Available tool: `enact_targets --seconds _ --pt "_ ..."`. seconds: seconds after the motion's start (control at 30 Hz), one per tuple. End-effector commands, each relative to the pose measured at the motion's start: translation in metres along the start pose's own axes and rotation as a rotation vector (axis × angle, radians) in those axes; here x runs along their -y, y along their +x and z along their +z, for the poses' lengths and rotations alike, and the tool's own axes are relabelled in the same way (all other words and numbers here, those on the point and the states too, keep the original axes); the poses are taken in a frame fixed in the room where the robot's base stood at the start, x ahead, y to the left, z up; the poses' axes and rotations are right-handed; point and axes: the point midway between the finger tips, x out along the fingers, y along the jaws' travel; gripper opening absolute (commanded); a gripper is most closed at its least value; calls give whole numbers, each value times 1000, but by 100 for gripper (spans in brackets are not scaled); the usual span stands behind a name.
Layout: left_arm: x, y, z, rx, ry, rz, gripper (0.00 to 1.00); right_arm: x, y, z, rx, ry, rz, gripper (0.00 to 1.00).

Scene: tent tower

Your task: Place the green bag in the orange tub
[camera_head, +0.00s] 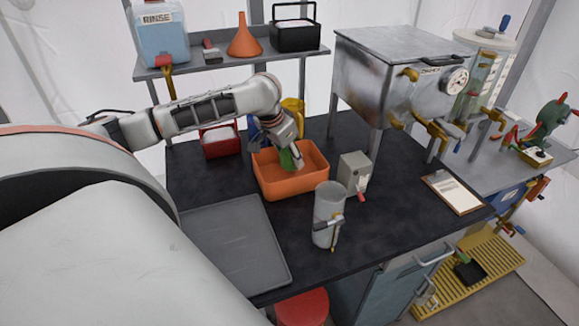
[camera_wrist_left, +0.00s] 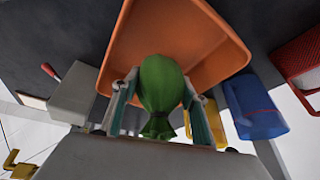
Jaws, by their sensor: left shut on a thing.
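The orange tub (camera_head: 276,188) stands on the dark worktop, and its inside also shows in the left wrist view (camera_wrist_left: 205,30). The green bag (camera_head: 289,162) is at my left gripper (camera_head: 291,158), over the tub's inside. In the left wrist view the green bag (camera_wrist_left: 160,80) has a gathered, tied neck between the two fingers of my left gripper (camera_wrist_left: 155,115), which is shut on it. Whether the bag touches the tub floor I cannot tell. My right gripper is not in view.
A grey tray (camera_head: 235,245) lies at the front left of the worktop. A clear cylinder (camera_head: 328,210) and a grey box (camera_head: 354,172) stand to the right of the tub. A red bin (camera_head: 219,142) and a yellow container (camera_head: 294,108) stand behind it.

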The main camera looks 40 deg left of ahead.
Motion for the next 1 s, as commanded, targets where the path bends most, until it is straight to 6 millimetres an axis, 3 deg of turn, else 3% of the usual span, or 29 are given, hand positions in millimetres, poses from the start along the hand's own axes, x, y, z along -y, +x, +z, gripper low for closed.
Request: enact_targets --seconds 0.3,0.7,0.73,0.8,1.0 --pt "-2 35 15 1 -1 0 15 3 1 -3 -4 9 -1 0" --pt "-2 40 17 -1 0 0 15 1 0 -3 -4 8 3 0" --pt "-2 41 18 1 0 0 46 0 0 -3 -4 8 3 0" --pt "-2 41 17 1 0 0 60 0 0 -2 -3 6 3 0" --pt "-2 41 17 1 0 0 60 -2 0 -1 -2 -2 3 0"
